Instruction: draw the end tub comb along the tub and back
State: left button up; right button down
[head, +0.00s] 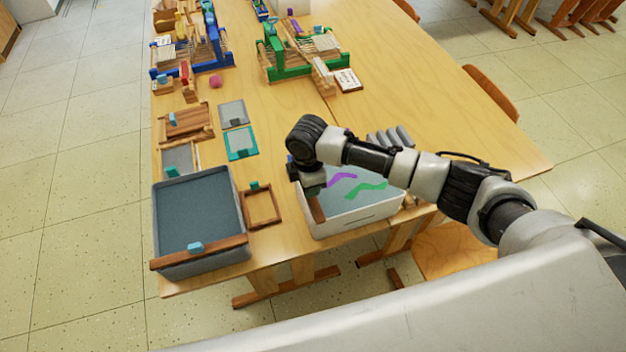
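Two tubs stand at the near end of the table. The white tub (352,222) holds pale blue-grey liquid with a purple streak (342,181) and a green streak (368,191). A brown wooden comb bar (316,208) lies along its left end. My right gripper (311,190) points down at that bar; its fingers are dark and small, and I cannot tell whether they grip it. My arm hides part of the tub. The grey tub (160,225) at left has plain liquid and a wooden comb (200,252) with a blue grip (195,247) across its near end. My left gripper is out of view.
A small wooden frame (247,210) lies between the tubs. Grey rollers or bars (392,137) lie behind the white tub. Framed screens (240,145), a wooden tray (188,122), and blue and green looms (290,70) stand farther back. The middle right of the table is clear.

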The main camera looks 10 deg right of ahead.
jog(key=shift+s+a, duration=0.1)
jog(key=shift+a, duration=0.1)
jog(key=c, duration=0.8)
grip_release()
jog(key=shift+a, duration=0.1)
jog(key=shift+r, duration=0.1)
jog(key=shift+r, duration=0.3)
notch_tip(320, 180, up, 10)
jog(key=b, duration=0.1)
